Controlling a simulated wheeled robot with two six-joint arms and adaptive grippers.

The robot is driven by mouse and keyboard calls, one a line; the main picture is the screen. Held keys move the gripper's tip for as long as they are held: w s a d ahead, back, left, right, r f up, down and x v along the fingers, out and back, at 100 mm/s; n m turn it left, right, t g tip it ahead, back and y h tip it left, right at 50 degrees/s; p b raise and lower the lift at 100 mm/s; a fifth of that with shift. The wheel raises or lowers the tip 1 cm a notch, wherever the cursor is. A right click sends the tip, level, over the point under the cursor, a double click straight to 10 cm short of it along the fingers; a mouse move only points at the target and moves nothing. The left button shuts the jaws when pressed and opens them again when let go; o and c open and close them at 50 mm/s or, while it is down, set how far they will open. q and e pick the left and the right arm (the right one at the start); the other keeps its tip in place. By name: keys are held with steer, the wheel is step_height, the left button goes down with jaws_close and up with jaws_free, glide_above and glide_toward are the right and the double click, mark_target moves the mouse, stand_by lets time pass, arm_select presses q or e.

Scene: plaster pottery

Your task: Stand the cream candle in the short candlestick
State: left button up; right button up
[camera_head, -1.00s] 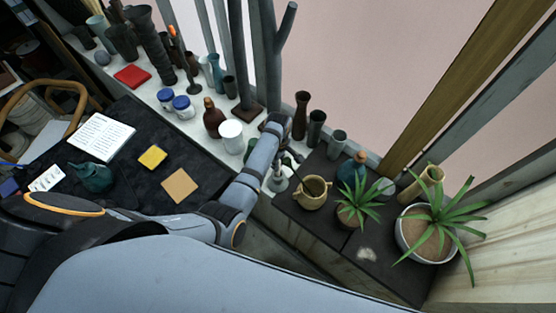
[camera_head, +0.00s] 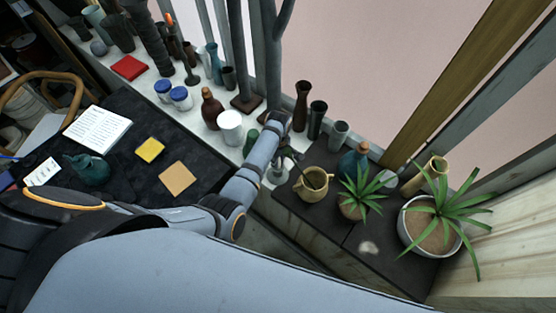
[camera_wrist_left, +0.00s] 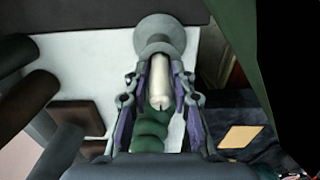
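The cream candle (camera_wrist_left: 159,88) is between the fingers of my left gripper (camera_wrist_left: 163,72) in the left wrist view, its wick end toward the camera. The fingers appear closed on its sides. The short grey candlestick (camera_wrist_left: 167,27) is just beyond the candle's far end, in line with it. I cannot tell whether the candle is seated in its cup or just above it. In the head view the candlestick (camera_head: 277,176) stands on the white sill, and my left gripper (camera_head: 288,154) is over it, mostly hidden by my arm. My right gripper is not in view.
A green vase (camera_wrist_left: 151,132) stands close to the gripper. A white jar (camera_head: 230,127) and brown bottle (camera_head: 211,109) are to the left. A tan pot (camera_head: 313,184) and spiky plants are on the dark box to the right.

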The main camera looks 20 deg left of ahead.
arm_select(q)
steer(key=o, duration=0.3)
steer(key=shift+r, duration=0.1)
step_height(320, 180, up, 7)
steer(key=shift+r, duration=0.2)
steer(key=shift+f, duration=0.1)
stand_by(1.1)
